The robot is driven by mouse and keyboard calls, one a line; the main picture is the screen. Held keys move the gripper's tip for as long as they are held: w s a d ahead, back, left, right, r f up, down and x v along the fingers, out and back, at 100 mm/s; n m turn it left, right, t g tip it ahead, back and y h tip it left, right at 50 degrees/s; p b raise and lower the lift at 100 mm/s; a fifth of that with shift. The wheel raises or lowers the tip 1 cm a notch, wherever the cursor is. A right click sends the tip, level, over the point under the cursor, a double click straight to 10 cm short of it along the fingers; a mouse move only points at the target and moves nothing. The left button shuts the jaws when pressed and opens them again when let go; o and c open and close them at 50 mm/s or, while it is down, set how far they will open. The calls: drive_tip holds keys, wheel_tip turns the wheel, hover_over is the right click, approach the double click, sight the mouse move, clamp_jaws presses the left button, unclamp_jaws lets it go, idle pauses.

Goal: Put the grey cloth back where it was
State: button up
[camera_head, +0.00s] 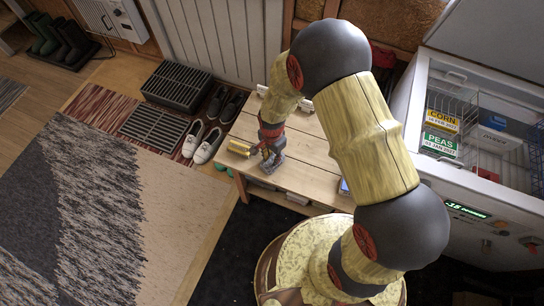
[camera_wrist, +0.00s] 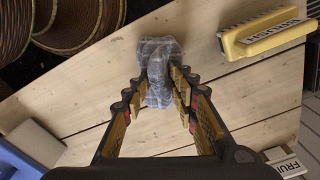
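The grey cloth (camera_wrist: 158,72) is a bunched, faintly checked bundle in the wrist view. It lies between the two fingers of my gripper (camera_wrist: 160,82), over the pale wooden bench top (camera_wrist: 90,95). The finger pads press against both sides of the cloth, which narrows between them, so the gripper looks shut on it. In the head view my gripper (camera_head: 270,150) is low over the left end of the bench (camera_head: 305,150), with the grey cloth (camera_head: 272,161) under it. I cannot tell whether the cloth touches the wood.
White shoes (camera_head: 202,143) stand left of the bench; an open freezer (camera_head: 470,150) stands right.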

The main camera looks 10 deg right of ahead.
wheel_tip(320, 180, up, 13)
drive_tip(key=p, duration=0.4)
wheel_tip(320, 180, up, 9)
drive_tip(key=n+t, duration=0.1)
drive_tip(key=n, duration=0.1)
hover_over(272, 156)
drive_tip(key=d, duration=0.2)
drive_tip(key=s+d+r+n+t, duration=0.1)
drive_tip(key=s+r+n, duration=0.1)
drive_tip(key=r, duration=0.4)
drive_tip(key=s+d+r+n+t, duration=0.1)
drive_tip(key=d+r, duration=0.1)
drive_tip(key=r, duration=0.5)
drive_tip(key=s+d+r+n+t, duration=0.2)
drive_tip(key=s+d+r+n, duration=0.2)
drive_tip(key=s+r, duration=0.8)
drive_tip(key=shift+s+d+n+t, duration=0.2)
drive_tip(key=shift+s+n+t, duration=0.1)
drive_tip(key=shift+s+n, duration=0.7)
drive_tip(key=shift+w+r, duration=0.1)
drive_tip(key=shift+w, duration=0.1)
